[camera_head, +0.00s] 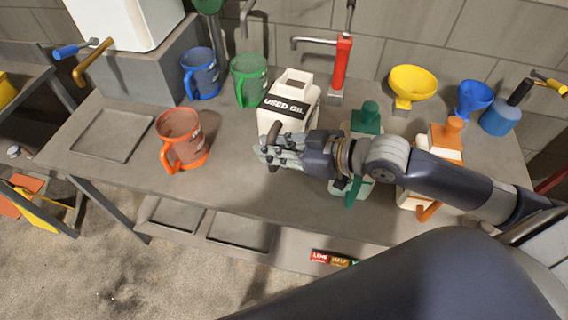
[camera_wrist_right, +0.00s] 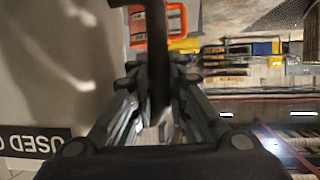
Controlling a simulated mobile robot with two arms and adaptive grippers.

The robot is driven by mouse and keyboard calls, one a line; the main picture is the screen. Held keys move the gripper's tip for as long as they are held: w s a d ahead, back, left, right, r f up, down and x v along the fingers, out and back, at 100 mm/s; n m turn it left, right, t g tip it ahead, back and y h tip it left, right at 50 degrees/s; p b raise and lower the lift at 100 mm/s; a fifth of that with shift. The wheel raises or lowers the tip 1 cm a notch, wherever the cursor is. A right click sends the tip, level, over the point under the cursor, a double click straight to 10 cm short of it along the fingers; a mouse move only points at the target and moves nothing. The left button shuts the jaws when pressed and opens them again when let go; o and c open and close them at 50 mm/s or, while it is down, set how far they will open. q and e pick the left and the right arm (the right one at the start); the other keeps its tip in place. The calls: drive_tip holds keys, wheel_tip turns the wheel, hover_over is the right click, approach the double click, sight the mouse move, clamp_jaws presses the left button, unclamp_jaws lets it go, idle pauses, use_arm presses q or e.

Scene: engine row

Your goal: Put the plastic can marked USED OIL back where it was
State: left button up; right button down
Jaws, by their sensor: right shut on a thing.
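The white plastic can marked USED OIL (camera_head: 289,98) stands upright at the middle of the bench, its black label facing front. Its black label also shows at the lower left of the right wrist view (camera_wrist_right: 35,142). My right gripper (camera_head: 270,153) is at the can's front lower side, shut on its dark handle (camera_wrist_right: 157,55). The fingers and wrist hide the lower part of the can, so I cannot tell whether its base touches the bench. My left gripper is not in view.
On the bench, an orange measuring jug (camera_head: 183,140), a blue jug (camera_head: 201,75) and a green jug (camera_head: 249,80) stand left of the can. A green-capped can (camera_head: 369,118) and an orange-capped can (camera_head: 447,138) stand right, partly behind my arm. An empty tray (camera_head: 112,135) lies far left.

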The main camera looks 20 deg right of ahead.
sight(274, 171)
drive_tip(key=shift+f, duration=0.35)
wheel_tip(274, 171, down, 4)
drive_tip(key=shift+w+r+p, duration=0.1)
drive_tip(key=shift+p, duration=0.2)
drive_tip(key=shift+f, duration=0.35)
wheel_tip(274, 171, down, 3)
drive_tip(key=shift+f+p, duration=0.2)
drive_tip(key=shift+p, duration=0.2)
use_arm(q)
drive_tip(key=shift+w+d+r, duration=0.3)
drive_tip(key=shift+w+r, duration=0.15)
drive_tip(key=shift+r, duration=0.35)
use_arm(e)
drive_tip(key=shift+f, duration=0.5)
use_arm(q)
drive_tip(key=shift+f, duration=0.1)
use_arm(e)
drive_tip(key=shift+f, duration=0.1)
